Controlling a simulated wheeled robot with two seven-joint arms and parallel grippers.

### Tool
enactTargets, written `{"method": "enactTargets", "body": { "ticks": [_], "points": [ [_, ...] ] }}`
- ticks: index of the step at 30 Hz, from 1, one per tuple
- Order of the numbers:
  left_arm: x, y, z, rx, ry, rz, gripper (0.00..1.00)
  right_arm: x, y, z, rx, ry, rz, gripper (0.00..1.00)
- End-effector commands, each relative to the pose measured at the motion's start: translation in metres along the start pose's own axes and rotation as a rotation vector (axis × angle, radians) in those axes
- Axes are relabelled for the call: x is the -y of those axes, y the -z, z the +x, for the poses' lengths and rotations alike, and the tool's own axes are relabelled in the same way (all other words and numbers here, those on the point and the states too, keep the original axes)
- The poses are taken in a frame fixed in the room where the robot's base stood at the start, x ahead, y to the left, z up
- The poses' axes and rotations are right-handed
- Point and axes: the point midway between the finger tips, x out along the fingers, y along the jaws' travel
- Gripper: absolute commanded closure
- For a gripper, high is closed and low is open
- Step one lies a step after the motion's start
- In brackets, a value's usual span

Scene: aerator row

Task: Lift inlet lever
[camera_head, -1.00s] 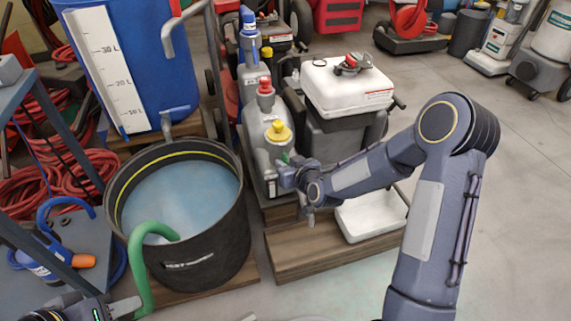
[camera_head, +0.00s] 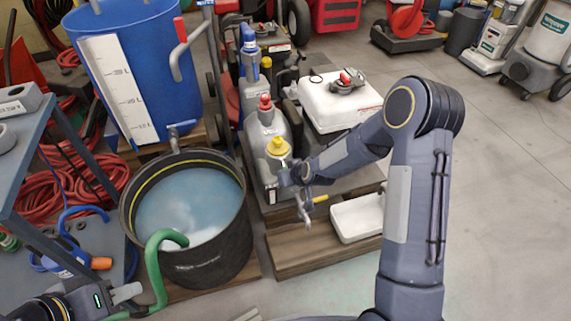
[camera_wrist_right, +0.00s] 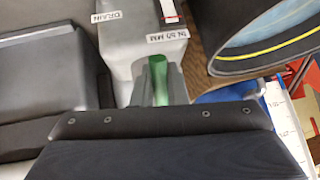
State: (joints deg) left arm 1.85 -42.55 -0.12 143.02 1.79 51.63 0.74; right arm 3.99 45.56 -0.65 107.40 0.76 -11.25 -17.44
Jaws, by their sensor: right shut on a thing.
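In the right wrist view a green lever (camera_wrist_right: 157,80) stands below a grey housing (camera_wrist_right: 150,35) labelled "DRAIN" and, it seems, "IN 60 MAX". My right gripper (camera_wrist_right: 158,92) is shut on this lever, a finger on each side. In the head view my right gripper (camera_head: 296,180) is at the front of the grey unit, under the yellow cap (camera_head: 278,146); the lever is hidden there by my wrist. My left gripper (camera_head: 127,293) is at the lower left beside the green hose (camera_head: 154,270); its grip is unclear.
A black tub (camera_head: 215,250) of bluish water stands left of the unit, with the hose over its rim. A blue barrel (camera_head: 160,60) is behind it. A white tray (camera_head: 357,220) sits on the wooden platform (camera_head: 310,255). Open floor lies to the right.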

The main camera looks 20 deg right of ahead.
Motion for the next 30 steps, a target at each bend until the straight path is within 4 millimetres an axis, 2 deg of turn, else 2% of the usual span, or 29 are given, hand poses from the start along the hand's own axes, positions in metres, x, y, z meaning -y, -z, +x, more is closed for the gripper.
{"method": "enactTargets", "body": {
  "ticks": [1,12,21,30],
  "points": [
    [-0.009,0.010,-0.019,0.000,0.000,0.000,0.64,0.003,0.008,-0.011,0.046,-0.001,0.006,1.00],
    [-0.033,0.036,-0.071,0.000,0.000,0.000,0.64,0.006,0.012,-0.027,0.388,-0.005,0.074,1.00],
    [-0.042,0.046,-0.091,0.000,0.000,0.000,0.64,0.007,0.016,-0.035,0.627,-0.008,0.124,1.00],
    [-0.045,0.049,-0.098,0.000,0.000,0.000,0.64,0.008,0.019,-0.040,0.775,-0.009,0.153,1.00]
  ]
}}
